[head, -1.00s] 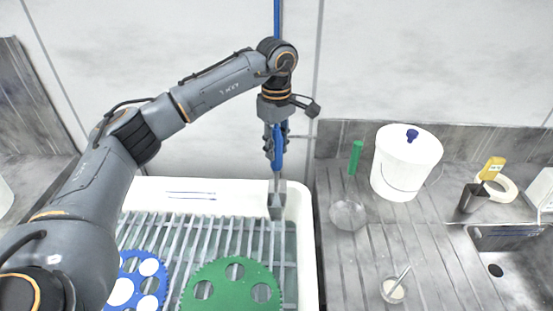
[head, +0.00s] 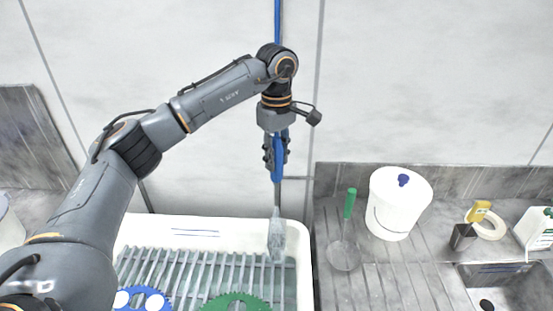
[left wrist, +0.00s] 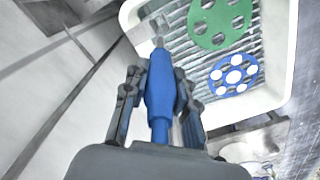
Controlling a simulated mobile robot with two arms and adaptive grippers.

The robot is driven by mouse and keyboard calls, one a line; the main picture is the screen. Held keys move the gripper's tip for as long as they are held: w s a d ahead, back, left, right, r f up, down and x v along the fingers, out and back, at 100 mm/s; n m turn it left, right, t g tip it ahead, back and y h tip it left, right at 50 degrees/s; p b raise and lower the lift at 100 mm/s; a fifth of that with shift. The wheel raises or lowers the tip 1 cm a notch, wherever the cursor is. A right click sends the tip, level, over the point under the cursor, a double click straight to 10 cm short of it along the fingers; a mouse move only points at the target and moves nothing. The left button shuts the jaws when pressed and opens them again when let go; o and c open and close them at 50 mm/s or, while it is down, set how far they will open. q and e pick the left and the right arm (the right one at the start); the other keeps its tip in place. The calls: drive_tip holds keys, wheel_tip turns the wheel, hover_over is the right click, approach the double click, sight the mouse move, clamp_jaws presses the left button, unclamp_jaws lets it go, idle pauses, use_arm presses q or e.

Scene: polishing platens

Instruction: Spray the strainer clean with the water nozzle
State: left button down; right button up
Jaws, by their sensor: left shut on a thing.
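The strainer (head: 343,254) has a round grey mesh bowl and a green handle (head: 350,203). It lies on the ribbed grey drainboard right of the white tub, apart from my grippers. My left gripper (head: 276,158) is shut around the blue water nozzle (head: 278,150), which points down at the tub's back right corner. The nozzle also shows between the fingers in the left wrist view (left wrist: 160,90). A pale grey, blurred shape (head: 277,240) lies under its tip; I cannot tell whether it is a holder or spray. My right gripper is out of view.
The white tub (head: 305,275) holds a slatted rack with a blue disc (head: 155,301) and a green disc (head: 238,303). A white bucket (head: 396,208), a dark cup (head: 463,238) and a sink (head: 500,275) are at right. A blue hose (head: 278,20) hangs above.

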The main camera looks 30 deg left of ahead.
use_arm(q)
wheel_tip(320, 180, up, 10)
drive_tip(key=p, duration=0.6)
drive_tip(key=shift+f, duration=0.25)
